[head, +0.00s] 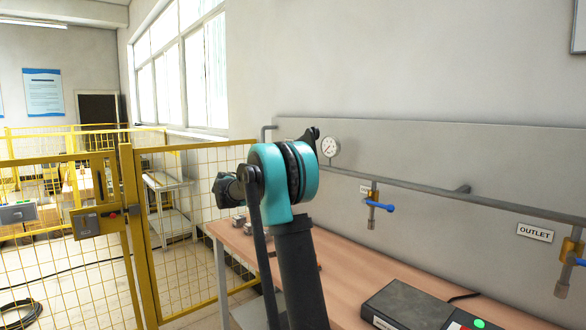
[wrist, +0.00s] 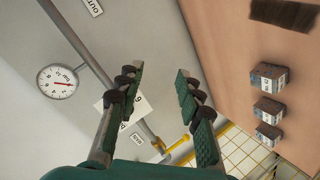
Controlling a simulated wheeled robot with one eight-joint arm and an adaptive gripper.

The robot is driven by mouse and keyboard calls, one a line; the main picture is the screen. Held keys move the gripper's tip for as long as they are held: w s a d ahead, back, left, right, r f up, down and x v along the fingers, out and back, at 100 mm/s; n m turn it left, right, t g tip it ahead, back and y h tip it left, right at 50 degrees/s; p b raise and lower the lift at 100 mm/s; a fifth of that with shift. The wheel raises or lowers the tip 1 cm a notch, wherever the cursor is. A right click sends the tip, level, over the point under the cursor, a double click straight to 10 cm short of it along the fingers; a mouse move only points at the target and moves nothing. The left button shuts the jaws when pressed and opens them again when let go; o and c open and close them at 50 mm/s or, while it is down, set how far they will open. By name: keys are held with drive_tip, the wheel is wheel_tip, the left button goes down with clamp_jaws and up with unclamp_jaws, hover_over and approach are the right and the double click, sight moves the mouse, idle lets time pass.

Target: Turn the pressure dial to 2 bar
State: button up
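A round white gauge (head: 330,146) with dark markings stands on the grey pipe along the wall panel in the head view. The same gauge (wrist: 58,80) is at the left in the wrist view. It has a red needle, too small to read exactly, and its face appears to be marked bar. In the head view my arm mostly hides the gripper.
A dark box (head: 412,303) with a green button lies on the wooden table (head: 345,262). Several small blocks (wrist: 269,109) sit on it. Yellow fencing (head: 190,190) stands left.

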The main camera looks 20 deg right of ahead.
drive_tip(key=w+a+r+m+t+h, duration=0.1)
drive_tip(key=w+r+h, duration=0.1)
drive_tip(key=w+r, duration=0.3)
drive_tip(key=w+a+r+h, duration=0.15)
drive_tip(key=w+r, duration=0.25)
drive_tip(key=w, duration=0.4)
drive_tip(key=r+x, duration=0.1)
drive_tip(key=x, duration=1.6)
drive_tip(key=shift+d+h, duration=0.25)
drive_tip(key=shift+h, duration=0.2)
clamp_jaws()
